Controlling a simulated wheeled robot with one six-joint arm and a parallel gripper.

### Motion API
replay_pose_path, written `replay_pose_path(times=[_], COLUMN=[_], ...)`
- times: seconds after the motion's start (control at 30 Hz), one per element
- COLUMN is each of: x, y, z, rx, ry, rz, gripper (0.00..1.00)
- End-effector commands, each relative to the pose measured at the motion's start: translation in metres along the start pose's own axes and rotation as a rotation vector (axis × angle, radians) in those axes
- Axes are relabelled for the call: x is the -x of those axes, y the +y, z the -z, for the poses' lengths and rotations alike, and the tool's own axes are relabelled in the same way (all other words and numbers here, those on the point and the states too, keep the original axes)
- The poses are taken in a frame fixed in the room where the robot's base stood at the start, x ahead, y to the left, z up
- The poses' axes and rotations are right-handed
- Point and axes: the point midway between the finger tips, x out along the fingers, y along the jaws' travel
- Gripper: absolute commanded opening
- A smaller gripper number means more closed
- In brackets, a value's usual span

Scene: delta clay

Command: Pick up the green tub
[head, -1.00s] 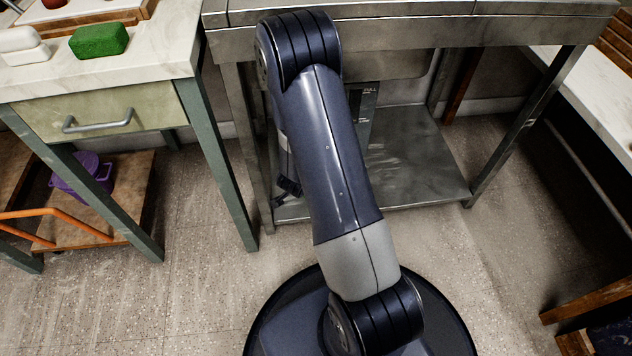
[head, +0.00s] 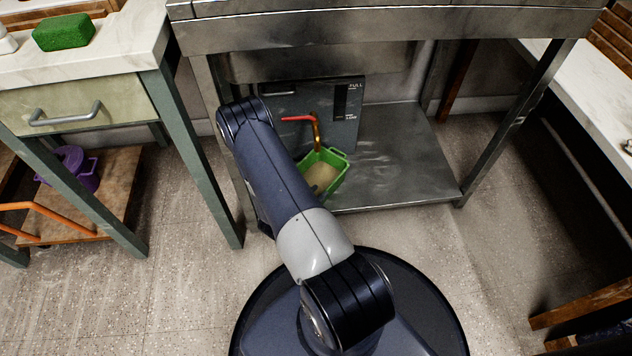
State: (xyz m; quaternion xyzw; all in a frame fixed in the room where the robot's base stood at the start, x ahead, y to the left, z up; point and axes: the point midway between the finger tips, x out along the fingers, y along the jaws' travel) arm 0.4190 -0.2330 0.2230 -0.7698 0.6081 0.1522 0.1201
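The green tub (head: 338,182) sits on the low metal shelf under the steel counter, towards the shelf's left front. It is open at the top and holds something tan. A bent copper-coloured spout with a red handle (head: 297,118) is just above and behind it, in front of a dark grey box. My arm crosses in front of the tub's left side and hides part of it.
The metal shelf (head: 405,160) is bare to the right of the tub. The counter (head: 400,30) overhangs it, with table legs at both sides. A table with a green sponge (head: 63,33) stands left; a purple pot (head: 75,168) sits on a wooden shelf below.

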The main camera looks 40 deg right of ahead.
Motion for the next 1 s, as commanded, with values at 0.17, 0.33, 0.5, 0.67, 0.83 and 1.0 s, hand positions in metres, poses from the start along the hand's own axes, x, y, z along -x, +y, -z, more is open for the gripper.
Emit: replay_pose_path(times=[0.17, 0.33, 0.5, 0.67, 0.83, 1.0], x=[-0.022, -0.033, -0.057, -0.075, -0.078, -0.077], y=[0.0, 0.0, 0.001, 0.0, 0.0, 0.0], z=[-0.002, -0.001, 0.0, 0.001, 0.003, 0.003], rx=[-0.001, -0.002, -0.004, -0.002, 0.0, 0.001], ry=[-0.002, -0.002, 0.0, -0.002, -0.002, -0.002], rz=[0.0, 0.0, -0.002, 0.0, 0.002, 0.002], gripper=[0.29, 0.29, 0.29, 0.29, 0.29, 0.24])
